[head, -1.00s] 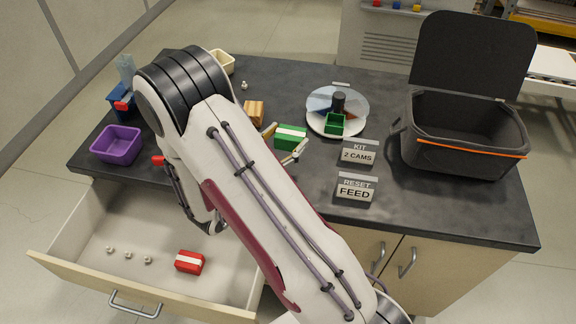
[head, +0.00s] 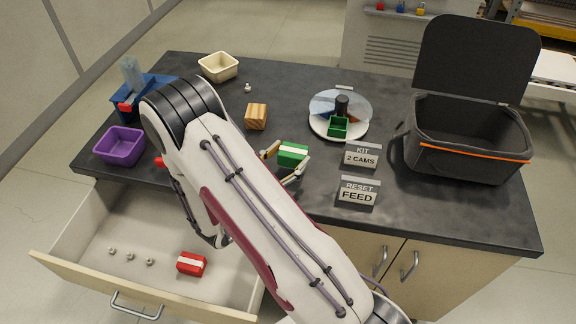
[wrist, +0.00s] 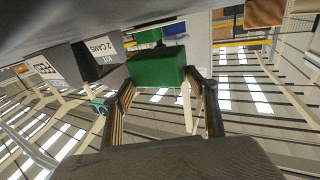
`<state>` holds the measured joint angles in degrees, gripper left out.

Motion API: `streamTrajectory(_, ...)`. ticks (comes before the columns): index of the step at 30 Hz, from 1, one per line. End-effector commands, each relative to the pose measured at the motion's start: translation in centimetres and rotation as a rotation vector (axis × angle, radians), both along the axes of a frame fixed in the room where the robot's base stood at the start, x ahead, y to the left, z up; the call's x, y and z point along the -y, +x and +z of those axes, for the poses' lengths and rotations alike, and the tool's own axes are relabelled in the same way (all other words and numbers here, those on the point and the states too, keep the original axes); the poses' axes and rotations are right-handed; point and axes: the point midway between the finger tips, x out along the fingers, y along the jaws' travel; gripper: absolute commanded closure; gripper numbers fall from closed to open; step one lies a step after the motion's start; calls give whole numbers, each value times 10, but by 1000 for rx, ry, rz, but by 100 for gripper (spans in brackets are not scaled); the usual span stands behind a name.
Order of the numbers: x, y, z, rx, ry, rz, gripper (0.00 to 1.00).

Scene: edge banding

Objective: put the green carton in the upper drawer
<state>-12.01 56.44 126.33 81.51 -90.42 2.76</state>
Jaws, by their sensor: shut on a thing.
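The green carton (head: 293,154) with a white band is near the middle of the worktop, in front of the plate. My gripper (head: 284,164) is shut on it, with one finger on each side. In the wrist view the green carton (wrist: 157,68) sits between the fingertips of my gripper (wrist: 160,85). I cannot tell how far the carton is above the worktop. The open drawer (head: 90,278) is pulled out at the lower left, below the worktop. It holds a red carton (head: 191,263) and three small metal pieces (head: 130,256). My arm hides its right part.
A wooden block (head: 256,117), purple bin (head: 121,146), cream bin (head: 218,67) and blue device (head: 150,88) stand to the left. The plate (head: 339,126) holds a green box. Two signs (head: 358,191) and an open black case (head: 465,150) stand to the right.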

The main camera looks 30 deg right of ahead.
Motion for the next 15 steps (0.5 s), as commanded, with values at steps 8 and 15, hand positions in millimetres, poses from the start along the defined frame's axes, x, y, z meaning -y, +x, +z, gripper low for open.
streamTrajectory(8, 0, 0, -11, -2, -1, 0, 64)
streamTrajectory(15, 0, 0, -31, -2, -1, 0, 64)
